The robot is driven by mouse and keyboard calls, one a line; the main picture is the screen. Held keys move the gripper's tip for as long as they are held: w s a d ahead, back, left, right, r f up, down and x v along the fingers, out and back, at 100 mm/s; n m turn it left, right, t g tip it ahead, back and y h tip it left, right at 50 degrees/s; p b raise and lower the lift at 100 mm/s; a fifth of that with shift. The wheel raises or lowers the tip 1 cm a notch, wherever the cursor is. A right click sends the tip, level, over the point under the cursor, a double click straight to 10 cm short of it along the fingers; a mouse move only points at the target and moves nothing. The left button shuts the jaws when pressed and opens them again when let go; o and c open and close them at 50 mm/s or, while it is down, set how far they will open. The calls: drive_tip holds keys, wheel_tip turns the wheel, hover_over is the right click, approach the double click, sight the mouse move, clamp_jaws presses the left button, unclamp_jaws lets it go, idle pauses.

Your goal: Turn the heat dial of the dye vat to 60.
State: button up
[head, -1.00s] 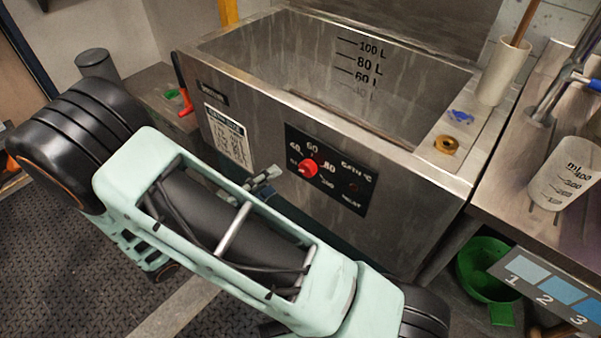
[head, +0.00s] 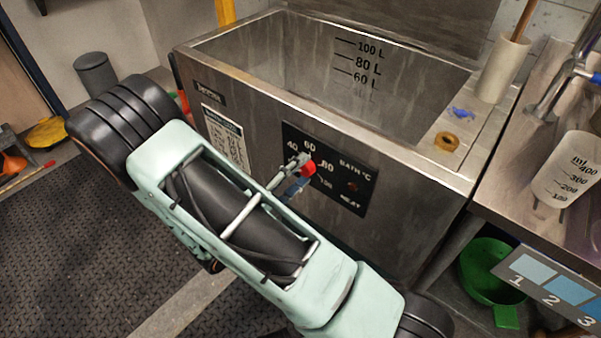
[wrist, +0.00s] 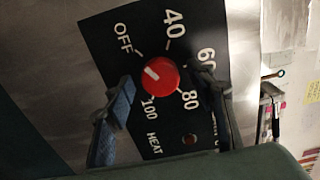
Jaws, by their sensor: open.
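The dye vat (head: 240,105) is an open steel tank with a black dial panel (head: 352,187) on its front. The red heat dial (head: 308,168) is partly covered by my gripper (head: 293,172) in the head view. In the wrist view the dial (wrist: 162,78) shows whole, with its white mark toward OFF at upper left. The 60 label (wrist: 205,58) is to the dial's upper right, partly behind a finger. My gripper (wrist: 165,82) is open, one finger on each side of the dial. I cannot tell whether either finger touches it.
A steel counter (head: 545,120) with a white measuring beaker (head: 567,170) stands on the right. A green bucket (head: 487,265) sits below it. A brass ring (head: 447,143) and a white cylinder (head: 502,68) rest on the vat's right ledge.

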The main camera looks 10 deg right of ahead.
drive_tip(key=shift+w+d, duration=0.1)
drive_tip(key=shift+d, duration=0.05)
drive_tip(key=c, duration=1.2)
drive_tip(key=shift+o, duration=0.2)
